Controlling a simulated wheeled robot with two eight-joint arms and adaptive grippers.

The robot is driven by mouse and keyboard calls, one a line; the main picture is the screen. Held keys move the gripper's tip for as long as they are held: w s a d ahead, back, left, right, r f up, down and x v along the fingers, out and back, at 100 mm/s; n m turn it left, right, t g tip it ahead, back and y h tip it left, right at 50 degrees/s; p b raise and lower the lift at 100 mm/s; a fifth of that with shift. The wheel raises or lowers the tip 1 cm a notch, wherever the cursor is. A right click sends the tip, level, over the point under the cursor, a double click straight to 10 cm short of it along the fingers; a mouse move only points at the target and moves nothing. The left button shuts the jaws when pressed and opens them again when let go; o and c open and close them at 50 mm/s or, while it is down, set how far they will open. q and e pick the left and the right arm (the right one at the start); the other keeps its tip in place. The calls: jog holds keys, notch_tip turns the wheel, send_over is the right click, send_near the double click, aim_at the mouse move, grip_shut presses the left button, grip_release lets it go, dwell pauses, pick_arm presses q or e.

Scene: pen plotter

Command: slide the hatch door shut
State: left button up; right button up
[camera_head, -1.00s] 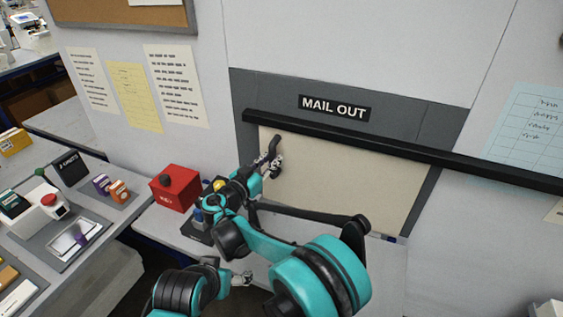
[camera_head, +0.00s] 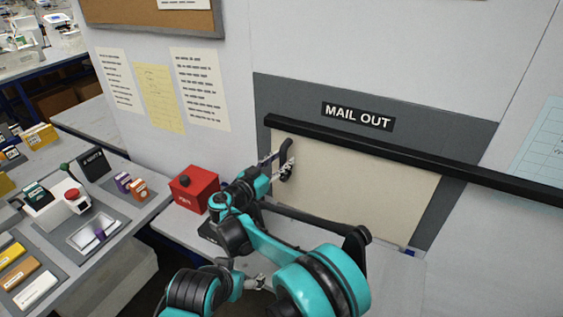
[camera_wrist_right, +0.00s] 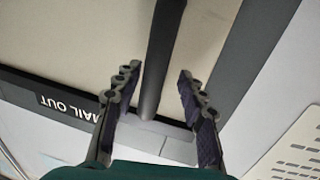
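The hatch door (camera_head: 355,195) is a beige panel under the black rail (camera_head: 400,158) and the "MAIL OUT" sign (camera_head: 357,116). A dark grey strip shows beyond its right edge. Its dark handle (camera_head: 287,147) is near the door's left edge. My right gripper (camera_head: 286,168) is at the handle. In the right wrist view the handle (camera_wrist_right: 162,60) runs as a bar between the two spread fingers (camera_wrist_right: 156,85), with a gap visible on each side.
A red box (camera_head: 194,189) stands left of the hatch, close to my right arm. The left bench holds a tray (camera_head: 95,233), small boxes (camera_head: 130,186) and cards. Papers hang on the wall. The wall right of the hatch is clear below the rail.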

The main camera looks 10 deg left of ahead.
aim_at(288, 128)
jog(key=shift+d+r, duration=0.1)
jog(key=shift+d, duration=0.05)
notch_tip(288, 128, up, 10)
jog(key=shift+f, duration=0.1)
dwell(0.5)
